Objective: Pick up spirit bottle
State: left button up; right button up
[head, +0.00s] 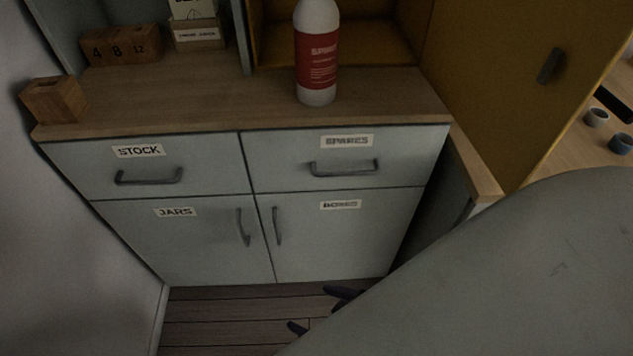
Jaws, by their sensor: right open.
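The spirit bottle (317,58) is white with a red label reading "SPIRIT". It stands upright on the wooden countertop, right of the middle, in front of an open yellow-lined cabinet section; its top is cut off by the upper picture edge. My right gripper (318,310) shows only as dark fingertips low in the picture, in front of the floor and below the cabinet doors. It is open, well below and apart from the bottle. My grey right arm hides the rest of it. My left gripper is not in view.
The cabinet's wooden countertop (200,95) is clear left of the bottle. A wooden block (54,100), number blocks (120,46) and a labelled box (197,36) stand left. An open yellow door (510,80) rises right. Drawers and doors are shut. Small cups (596,117) stand far right.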

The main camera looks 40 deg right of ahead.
aim_at(315, 29)
jog(key=z, duration=1.1)
jog(key=i, duration=0.4)
jog(key=u, duration=0.6)
